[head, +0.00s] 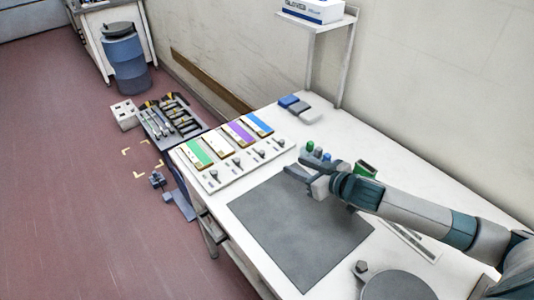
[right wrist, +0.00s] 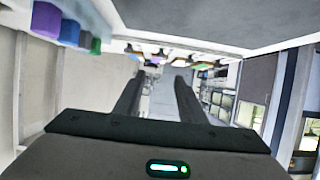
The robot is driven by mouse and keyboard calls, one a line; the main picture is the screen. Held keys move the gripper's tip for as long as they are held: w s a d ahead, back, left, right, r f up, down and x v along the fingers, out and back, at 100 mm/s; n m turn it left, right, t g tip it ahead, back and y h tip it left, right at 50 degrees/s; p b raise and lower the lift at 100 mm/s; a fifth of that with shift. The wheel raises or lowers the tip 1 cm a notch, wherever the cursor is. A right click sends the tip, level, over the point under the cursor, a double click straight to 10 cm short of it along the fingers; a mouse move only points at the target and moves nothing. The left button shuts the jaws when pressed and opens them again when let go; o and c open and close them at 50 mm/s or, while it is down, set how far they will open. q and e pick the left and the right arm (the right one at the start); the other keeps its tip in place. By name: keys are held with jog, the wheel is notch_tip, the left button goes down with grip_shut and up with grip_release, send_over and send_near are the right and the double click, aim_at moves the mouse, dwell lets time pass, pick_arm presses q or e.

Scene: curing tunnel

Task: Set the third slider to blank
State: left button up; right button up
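A white slider panel (head: 228,172) lies at the left end of the white table. It bears a row of coloured cards: green (head: 198,153), white (head: 217,144), purple (head: 240,133) and blue (head: 259,124). A small grey knob sits in front of each card. The third knob from the left (head: 262,154) is by the purple card; its exact setting is too small to read. My right gripper (head: 294,172) is above the table, right of the panel and apart from it. Its fingers show spread and empty in the right wrist view (right wrist: 160,80). My left gripper is out of view.
A dark grey mat (head: 295,232) covers the table's middle. Green and blue pieces (head: 318,150) stand behind my right gripper. Blue and grey blocks (head: 298,106) lie at the back under a shelf (head: 316,22). A round grey disc (head: 398,286) is at the front right.

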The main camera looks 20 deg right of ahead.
aim_at(263, 152)
jog(key=p+x, duration=0.3)
jog(key=x, duration=1.1)
jog(key=shift+w+a+r+p, duration=0.1)
jog(key=shift+w+a+p, duration=0.05)
jog(key=shift+w+p, duration=0.15)
jog(key=shift+x, duration=0.9)
